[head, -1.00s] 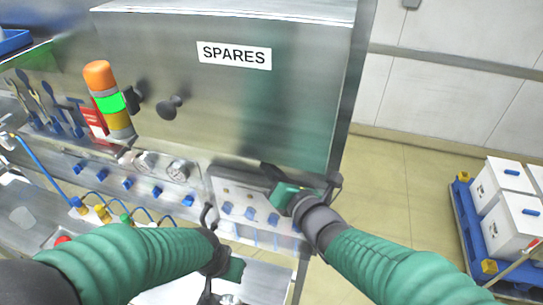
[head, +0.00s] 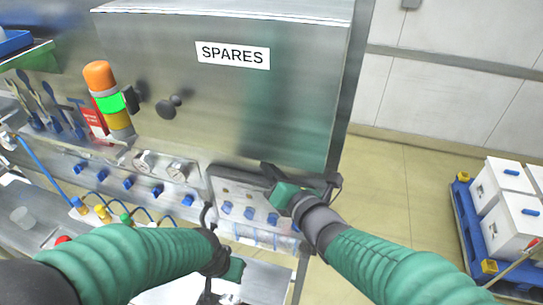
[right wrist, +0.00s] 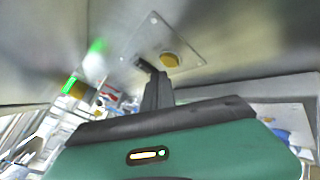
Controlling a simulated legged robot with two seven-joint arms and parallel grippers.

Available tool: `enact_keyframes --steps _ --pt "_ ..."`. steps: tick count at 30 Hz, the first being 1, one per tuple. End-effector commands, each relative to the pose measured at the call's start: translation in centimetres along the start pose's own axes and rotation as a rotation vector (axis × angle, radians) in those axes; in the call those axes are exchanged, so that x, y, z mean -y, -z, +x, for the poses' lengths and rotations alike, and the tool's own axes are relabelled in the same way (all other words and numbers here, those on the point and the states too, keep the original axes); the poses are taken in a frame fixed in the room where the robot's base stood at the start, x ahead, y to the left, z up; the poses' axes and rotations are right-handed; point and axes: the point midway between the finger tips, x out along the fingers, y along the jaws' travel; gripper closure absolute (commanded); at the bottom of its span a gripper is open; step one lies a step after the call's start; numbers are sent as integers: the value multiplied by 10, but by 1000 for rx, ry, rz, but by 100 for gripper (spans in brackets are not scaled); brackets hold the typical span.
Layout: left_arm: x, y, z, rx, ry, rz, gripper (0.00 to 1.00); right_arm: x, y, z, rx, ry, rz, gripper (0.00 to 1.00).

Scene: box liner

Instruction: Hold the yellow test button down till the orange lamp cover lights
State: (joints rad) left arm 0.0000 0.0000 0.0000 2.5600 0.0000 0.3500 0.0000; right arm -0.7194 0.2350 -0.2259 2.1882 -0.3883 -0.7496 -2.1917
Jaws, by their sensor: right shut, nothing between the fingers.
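The orange lamp cover (head: 98,74) tops a signal tower on the cabinet front. It looks plain orange; the green segment (head: 110,103) below it glows brightly, above a yellow segment. The yellow test button (right wrist: 170,60) sits on a metal plate in the right wrist view; it is hidden in the head view. My right gripper (right wrist: 146,66) is shut and empty, its tips just left of the button in the picture. I cannot tell whether they touch it. My left gripper (head: 208,212) is low at the cabinet's front edge; its jaws are unclear.
The cabinet carries a SPARES label (head: 233,54) and a dark knob (head: 168,108). Gauges (head: 178,171), blue valves and hoses line the panel below. A blue pallet with white boxes (head: 510,188) stands at right. Floor between is clear.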

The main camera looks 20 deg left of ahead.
Motion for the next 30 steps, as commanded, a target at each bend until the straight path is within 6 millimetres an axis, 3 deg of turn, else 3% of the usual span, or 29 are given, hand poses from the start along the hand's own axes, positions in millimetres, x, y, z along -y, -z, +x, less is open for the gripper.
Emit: enact_keyframes --steps 30 --pt "0 -1 6 0 0 0 100 3 -5 4 0 0 0 100"
